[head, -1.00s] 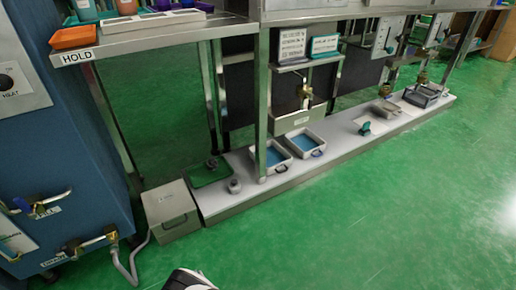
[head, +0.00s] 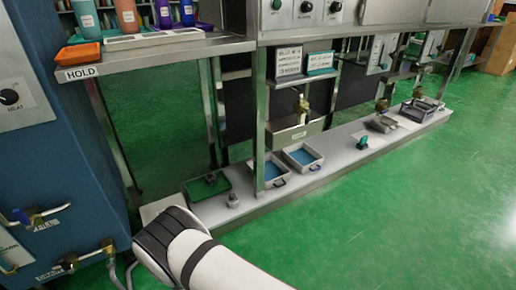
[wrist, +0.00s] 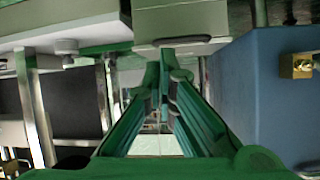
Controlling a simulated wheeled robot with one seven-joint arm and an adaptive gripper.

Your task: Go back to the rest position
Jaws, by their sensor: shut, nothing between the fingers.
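My gripper (wrist: 165,75) shows in the wrist view as two long green fingers. They come together at the tips with nothing held between them. In the head view, my white and black arm link (head: 205,250) reaches in from the bottom edge, and the gripper itself is hidden. The arm covers most of the grey box (head: 160,207) at the end of the low platform. In the wrist view, the grey box (wrist: 180,22) with its handle appears beyond the fingertips.
A blue cabinet (head: 60,130) with brass valves stands at left. The HOLD shelf (head: 150,56) carries an orange tray (head: 79,55) and several bottles. The low white platform (head: 330,150) holds blue-lined trays (head: 267,172) and a green tray (head: 205,187). Green floor (head: 400,220) is open at right.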

